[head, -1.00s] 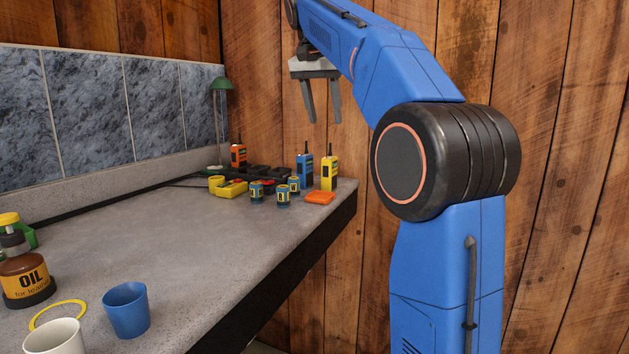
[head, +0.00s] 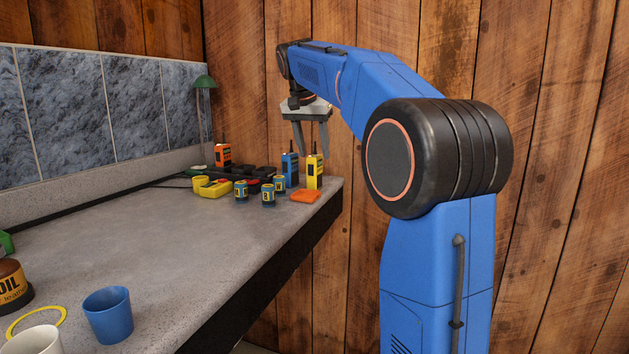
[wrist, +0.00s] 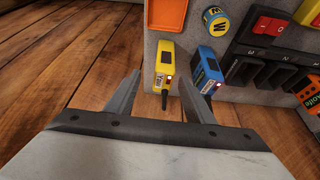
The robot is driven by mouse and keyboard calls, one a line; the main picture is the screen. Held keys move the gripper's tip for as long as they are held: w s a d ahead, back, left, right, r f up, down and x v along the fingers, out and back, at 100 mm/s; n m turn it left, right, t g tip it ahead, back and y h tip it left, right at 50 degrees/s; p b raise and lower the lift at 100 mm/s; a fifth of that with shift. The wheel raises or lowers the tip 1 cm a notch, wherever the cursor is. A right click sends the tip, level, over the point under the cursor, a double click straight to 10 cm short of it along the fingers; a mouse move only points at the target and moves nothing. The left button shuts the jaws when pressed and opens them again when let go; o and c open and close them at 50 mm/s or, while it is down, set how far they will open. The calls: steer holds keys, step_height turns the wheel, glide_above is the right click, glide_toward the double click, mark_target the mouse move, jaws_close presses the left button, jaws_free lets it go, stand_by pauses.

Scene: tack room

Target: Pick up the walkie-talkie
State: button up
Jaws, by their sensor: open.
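Three walkie-talkies stand upright at the far end of the counter: a yellow one (head: 314,172) near the corner, a blue one (head: 289,169) just left of it, and an orange one (head: 223,155) farther left. My gripper (head: 314,153) is open, pointing down around the upper part of the yellow one. In the wrist view, the yellow walkie-talkie (wrist: 164,60) lies between the two fingertips (wrist: 161,80), with its antenna towards me. The right finger is close to the blue walkie-talkie (wrist: 207,70); I cannot tell whether they touch.
The grey counter (head: 190,240) ends just right of the yellow walkie-talkie. An orange tray (head: 305,196), several small batteries (head: 268,195), a yellow device (head: 213,187) and a black charger bank (head: 250,172) stand nearby. A blue cup (head: 108,314) is in front. The counter's middle is clear.

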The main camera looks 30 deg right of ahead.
mark_target(314, 156)
steer(key=shift+w+x, duration=0.2)
steer(key=shift+x, duration=1.1)
steer(key=shift+w+x, duration=0.15)
steer(key=shift+x, duration=1.15)
steer(key=shift+r, duration=0.1)
jaws_close()
